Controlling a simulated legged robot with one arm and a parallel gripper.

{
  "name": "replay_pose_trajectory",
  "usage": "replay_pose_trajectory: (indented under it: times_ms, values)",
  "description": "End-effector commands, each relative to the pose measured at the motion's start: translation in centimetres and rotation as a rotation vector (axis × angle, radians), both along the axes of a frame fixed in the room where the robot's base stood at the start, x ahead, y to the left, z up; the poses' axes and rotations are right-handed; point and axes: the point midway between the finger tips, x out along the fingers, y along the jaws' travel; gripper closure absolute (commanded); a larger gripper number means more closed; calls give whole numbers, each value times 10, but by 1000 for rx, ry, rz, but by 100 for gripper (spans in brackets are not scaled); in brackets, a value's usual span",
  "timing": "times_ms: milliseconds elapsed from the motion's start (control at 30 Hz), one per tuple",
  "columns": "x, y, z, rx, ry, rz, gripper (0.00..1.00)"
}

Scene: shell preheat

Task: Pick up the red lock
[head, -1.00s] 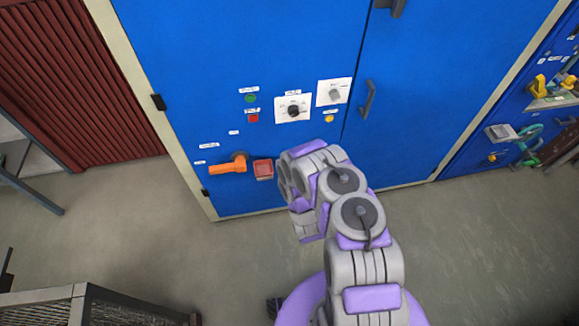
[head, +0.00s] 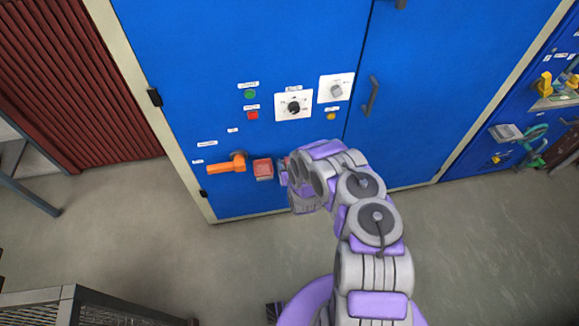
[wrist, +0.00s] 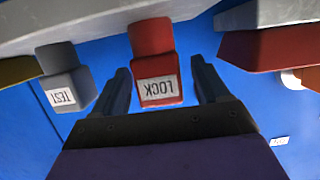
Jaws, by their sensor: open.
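The red lock (wrist: 154,62), a block with a white label reading LOCK upside down, is in the middle of the wrist view. It sits at a pale grey bar along the top of that view. My gripper (wrist: 161,72) is open, with one dark finger on each side of the lock. Gaps show between both fingers and the lock, so it is not gripped. In the head view, my arm's end hides most of the place where the lock sits, and the gripper's fingers cannot be made out there.
A grey block labelled TEST (wrist: 68,82) is close to the left finger in the wrist view. A larger red block (wrist: 268,48) is at the right. In the head view, a red box (head: 263,169) and an orange handle (head: 226,165) are on the blue cabinet (head: 240,40), left of my arm.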

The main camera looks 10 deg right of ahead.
Motion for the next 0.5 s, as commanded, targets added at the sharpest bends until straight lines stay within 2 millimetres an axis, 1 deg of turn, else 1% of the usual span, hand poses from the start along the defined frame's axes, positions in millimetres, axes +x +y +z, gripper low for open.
replay_pose_trajectory:
  times_ms: [33,200,433,500]
  values:
    - [7,-1,-4,0,-2,-2,26]
    - [21,0,-8,1,-1,-1,26]
    - [22,0,-7,-1,1,0,26]
    - [22,0,-7,-1,1,0,32]
